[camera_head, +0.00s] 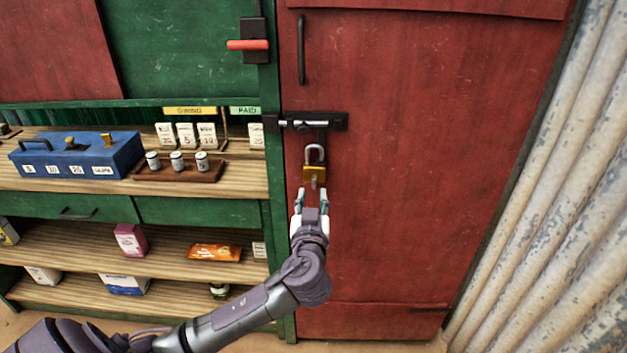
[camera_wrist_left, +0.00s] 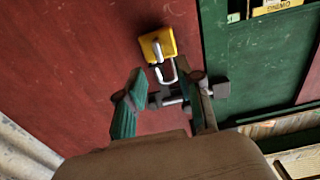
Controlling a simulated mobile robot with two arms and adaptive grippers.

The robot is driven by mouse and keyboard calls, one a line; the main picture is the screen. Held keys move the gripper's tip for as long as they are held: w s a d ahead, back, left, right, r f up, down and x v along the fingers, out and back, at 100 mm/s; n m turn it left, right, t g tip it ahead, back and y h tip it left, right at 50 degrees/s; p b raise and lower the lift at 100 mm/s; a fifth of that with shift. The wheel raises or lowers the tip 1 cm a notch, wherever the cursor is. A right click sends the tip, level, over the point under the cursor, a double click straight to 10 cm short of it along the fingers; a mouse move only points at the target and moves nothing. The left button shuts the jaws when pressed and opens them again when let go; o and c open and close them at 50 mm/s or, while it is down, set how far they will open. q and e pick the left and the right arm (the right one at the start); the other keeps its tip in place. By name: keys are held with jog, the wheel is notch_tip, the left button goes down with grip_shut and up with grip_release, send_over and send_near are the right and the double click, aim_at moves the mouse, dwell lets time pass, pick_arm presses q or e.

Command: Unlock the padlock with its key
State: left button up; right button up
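A padlock with a yellow-gold body (camera_head: 316,173) and a silver shackle hangs below the bolt (camera_head: 312,124) on the red door. The padlock (camera_wrist_left: 166,41) shows upside down in the left wrist view, ahead of my fingers. A small grey piece, apparently the key (camera_head: 314,183), sticks out at the lower part of the padlock body. My left gripper (camera_head: 312,196) is open and empty, just below the padlock in the head view. Its two fingers stand well apart in the wrist view (camera_wrist_left: 163,103). I cannot tell whether the shackle is locked. My right gripper is out of view.
A green stall with wooden shelves is on the left, holding a blue cash box (camera_head: 76,156) and a rack of small weights (camera_head: 180,170). Corrugated metal (camera_head: 560,190) borders the right. The red door (camera_head: 420,180) is clear around the padlock.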

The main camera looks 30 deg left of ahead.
aim_at(314, 182)
pick_arm(q)
jog(key=x, duration=0.6)
jog(key=shift+w+p, duration=0.1)
jog(key=shift+p, duration=0.2)
grip_shut()
